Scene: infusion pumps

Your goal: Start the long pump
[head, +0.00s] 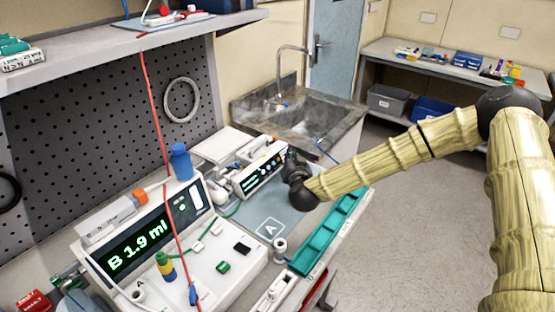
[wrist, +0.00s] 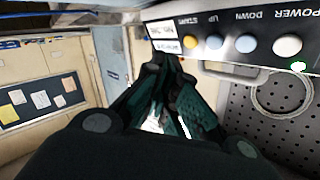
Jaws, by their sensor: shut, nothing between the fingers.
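The long, low white pump (head: 262,170) stands at the back of the bench with a lit green display. My gripper (head: 291,158) is at its right end, hiding part of that end. My gripper (wrist: 166,62) is shut and empty, close to the labels beside START; contact cannot be told.
A larger pump (head: 140,245) reading "B 1.9 ml" stands at the front left, with a red line hanging across it. A green tray (head: 330,232) lies along the bench's right edge. A sink (head: 298,117) is behind.

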